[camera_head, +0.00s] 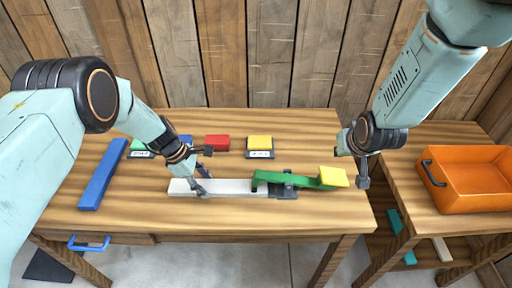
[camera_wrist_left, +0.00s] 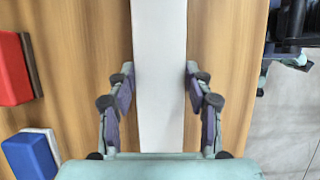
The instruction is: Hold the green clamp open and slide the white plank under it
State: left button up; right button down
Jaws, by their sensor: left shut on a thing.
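The white plank (camera_head: 222,187) lies flat on the wooden table. My left gripper (camera_head: 203,172) is shut on it, one finger along each long side; the left wrist view shows the plank (camera_wrist_left: 160,40) between both fingers (camera_wrist_left: 159,78). The green clamp (camera_head: 295,181) sits on a dark grey base (camera_head: 285,192) at the plank's right end, with a yellow pad (camera_head: 333,177) on its right end. The plank's right end reaches the clamp's left end; how far it lies under it I cannot tell. My right gripper (camera_head: 353,168) is open and empty, right of the yellow pad.
A blue bar (camera_head: 101,180) lies at the table's left. Red (camera_head: 217,142), yellow (camera_head: 259,143), blue and green blocks stand along the back. An orange crate (camera_head: 468,183) sits on the right-hand table. The table's front strip (camera_head: 220,218) is clear.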

pick_arm(q)
jog(key=shift+w+d+r, duration=0.1)
jog(key=o, duration=1.4)
jog(key=v, duration=1.2)
